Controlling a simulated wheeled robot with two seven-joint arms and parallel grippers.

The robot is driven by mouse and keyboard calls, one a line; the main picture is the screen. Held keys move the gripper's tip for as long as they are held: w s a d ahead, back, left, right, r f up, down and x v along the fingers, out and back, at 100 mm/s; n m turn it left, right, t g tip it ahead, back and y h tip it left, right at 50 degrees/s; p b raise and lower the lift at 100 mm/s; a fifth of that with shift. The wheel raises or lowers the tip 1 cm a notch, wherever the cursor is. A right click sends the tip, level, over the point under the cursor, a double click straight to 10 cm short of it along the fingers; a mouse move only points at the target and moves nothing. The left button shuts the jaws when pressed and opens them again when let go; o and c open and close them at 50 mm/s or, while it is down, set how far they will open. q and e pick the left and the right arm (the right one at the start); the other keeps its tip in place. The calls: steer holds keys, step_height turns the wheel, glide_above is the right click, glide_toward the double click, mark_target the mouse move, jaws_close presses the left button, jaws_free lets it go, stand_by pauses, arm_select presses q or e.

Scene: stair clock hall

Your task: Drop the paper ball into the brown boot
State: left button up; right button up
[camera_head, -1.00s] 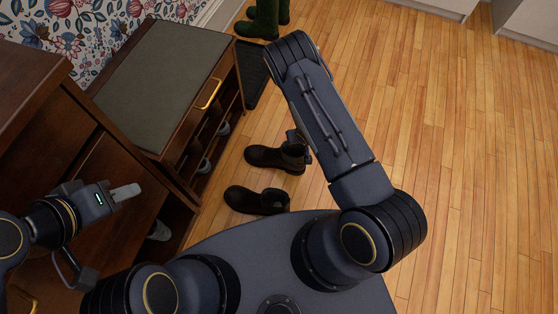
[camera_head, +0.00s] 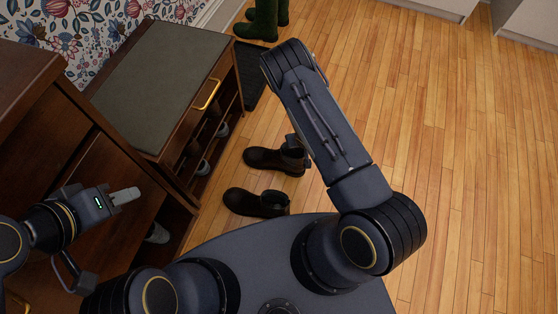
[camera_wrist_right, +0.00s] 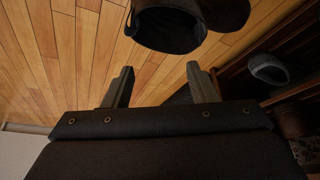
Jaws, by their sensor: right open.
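Two dark ankle boots stand on the floor in the head view, a brown-looking one (camera_head: 268,160) and a blacker one (camera_head: 248,202) nearer to me. In the right wrist view a dark boot (camera_wrist_right: 168,32) shows its open top at the upper middle, just beyond the fingertips; which of the two it is I cannot tell. My right gripper (camera_wrist_right: 162,84) is open, with nothing between its fingers; my arm mostly hides it in the head view.
A shoe bench (camera_head: 163,82) with a grey cushion and shoes on its lower shelves stands left of the boots. Green boots (camera_head: 264,20) stand at the back. A wooden cabinet (camera_head: 35,95) is at the left. The wooden floor at the right is clear.

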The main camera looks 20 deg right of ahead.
steer(key=p+v, duration=0.2)
steer(key=v, duration=0.5)
steer(key=shift+s+r, duration=0.2)
steer(key=shift+r, duration=0.15)
step_height(320, 180, up, 27)
steer(key=s+m+y, duration=0.2)
steer(key=s+m, duration=0.1)
steer(key=s+a+r+n+t+y, duration=0.1)
steer(key=s+r, duration=0.6)
steer(key=s, duration=0.2)
steer(key=s+a+r+n+y, duration=0.1)
steer(key=s+a+r, duration=0.1)
steer(key=s+r, duration=0.55)
step_height(320, 180, up, 24)
steer(key=s+p, duration=0.2)
steer(key=p, duration=2.3)
steer(key=shift+n, duration=0.3)
